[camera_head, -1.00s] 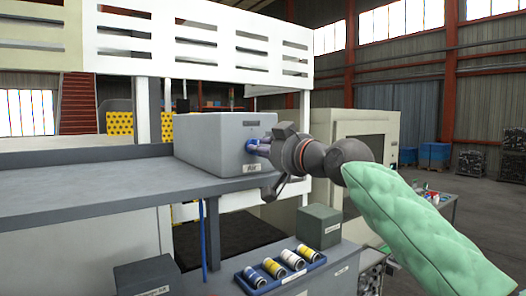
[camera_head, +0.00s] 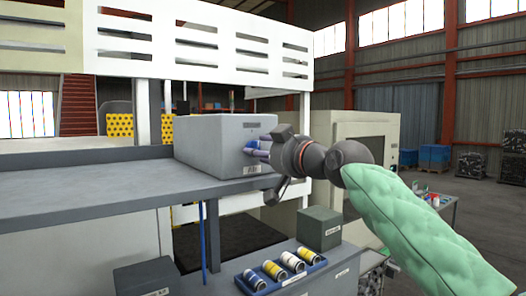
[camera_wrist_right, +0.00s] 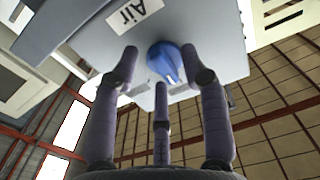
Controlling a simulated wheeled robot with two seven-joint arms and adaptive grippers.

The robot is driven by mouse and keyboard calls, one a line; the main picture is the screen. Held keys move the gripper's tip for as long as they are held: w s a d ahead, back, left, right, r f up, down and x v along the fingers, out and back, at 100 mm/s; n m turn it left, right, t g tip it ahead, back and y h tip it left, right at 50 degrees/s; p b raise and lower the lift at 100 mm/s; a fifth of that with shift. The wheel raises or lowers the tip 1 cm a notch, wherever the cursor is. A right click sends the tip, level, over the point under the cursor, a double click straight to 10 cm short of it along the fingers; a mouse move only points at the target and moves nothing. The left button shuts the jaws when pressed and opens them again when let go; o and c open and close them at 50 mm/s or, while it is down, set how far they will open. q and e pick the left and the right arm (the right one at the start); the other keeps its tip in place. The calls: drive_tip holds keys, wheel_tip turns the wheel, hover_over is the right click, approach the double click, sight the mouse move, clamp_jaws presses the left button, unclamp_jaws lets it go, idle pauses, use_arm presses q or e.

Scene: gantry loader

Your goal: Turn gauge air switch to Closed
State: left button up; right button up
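The gauge air switch is a round blue knob (camera_wrist_right: 165,62) on the end face of a grey box (camera_head: 215,146), beside a white label reading "Air" (camera_wrist_right: 134,14). In the head view the knob is mostly hidden behind the fingers of my right gripper (camera_head: 257,150). In the wrist view my right gripper (camera_wrist_right: 160,62) has its dark fingers spread around the knob. A gap shows between the left finger and the knob; the right finger is close to its edge, and I cannot tell whether it touches. My left gripper is not in view.
The grey box stands on a long grey shelf (camera_head: 90,190). Below are a blue tray (camera_head: 290,279) with several yellow, white and blue cylinders, a dark green box (camera_head: 319,229) and a dark box (camera_head: 146,275). A white slatted panel (camera_head: 200,45) is above.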

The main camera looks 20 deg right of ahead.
drive_tip(key=shift+s, duration=0.1)
drive_tip(key=v, duration=1.1)
drive_tip(key=shift+s+d, duration=0.15)
drive_tip(key=shift+s, duration=0.25)
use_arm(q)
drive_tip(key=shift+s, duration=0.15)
